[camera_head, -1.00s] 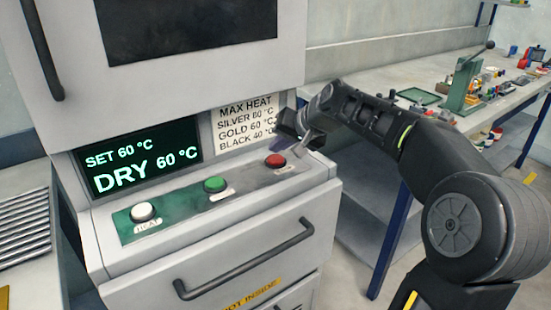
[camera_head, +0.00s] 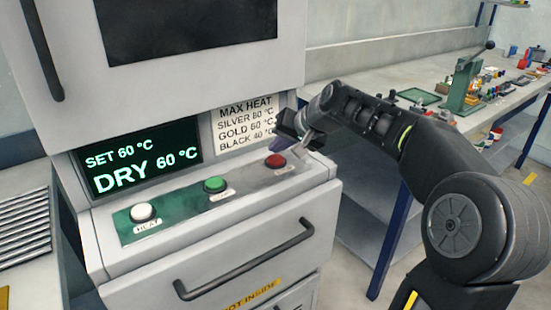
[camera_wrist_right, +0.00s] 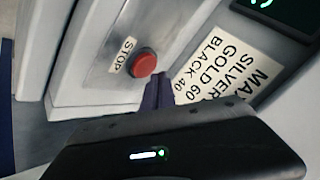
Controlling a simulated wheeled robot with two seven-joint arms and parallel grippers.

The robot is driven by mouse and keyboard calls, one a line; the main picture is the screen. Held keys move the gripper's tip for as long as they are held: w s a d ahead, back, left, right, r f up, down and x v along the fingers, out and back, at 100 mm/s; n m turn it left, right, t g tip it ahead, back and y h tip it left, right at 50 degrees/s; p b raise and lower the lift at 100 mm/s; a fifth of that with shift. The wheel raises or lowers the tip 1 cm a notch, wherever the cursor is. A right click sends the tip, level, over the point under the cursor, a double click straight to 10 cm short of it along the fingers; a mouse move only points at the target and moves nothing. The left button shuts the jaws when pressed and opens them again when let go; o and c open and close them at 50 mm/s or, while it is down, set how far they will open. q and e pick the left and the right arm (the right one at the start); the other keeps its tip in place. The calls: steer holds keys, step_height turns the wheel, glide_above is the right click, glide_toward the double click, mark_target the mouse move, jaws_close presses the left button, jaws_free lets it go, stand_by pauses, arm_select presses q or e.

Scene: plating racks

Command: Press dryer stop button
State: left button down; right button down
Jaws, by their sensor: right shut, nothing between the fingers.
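The red stop button (camera_head: 275,161) is at the right end of the dryer's button panel. In the right wrist view the red button (camera_wrist_right: 144,64) sits beside a "STOP" label (camera_wrist_right: 123,54). My right gripper (camera_head: 283,142) is just behind and above the red button in the head view. In the right wrist view its shut fingertips (camera_wrist_right: 159,82) are close to the button, with nothing between them. I cannot tell whether they touch it. The dryer display (camera_head: 140,167) reads "SET 60 °C" and "DRY 60 °C". My left gripper is not in view.
A green button (camera_head: 214,184) and a white "HEAT" button (camera_head: 143,212) are on the same panel. A sign (camera_head: 246,122) lists maximum heats behind it. A drawer handle (camera_head: 245,259) juts out below. A workbench (camera_head: 350,72) with small items stands at the right.

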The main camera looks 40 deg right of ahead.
mark_target(278, 160)
stand_by(0.5)
steer(key=shift+f+b, duration=0.35)
steer(key=shift+f, duration=0.1)
steer(key=shift+f+b, duration=0.45)
steer(key=shift+f, duration=0.05)
stand_by(0.6)
steer(key=shift+r+p, duration=0.8)
steer(key=shift+r, duration=0.15)
step_height(278, 160, up, 5)
steer(key=p, duration=0.4)
stand_by(1.0)
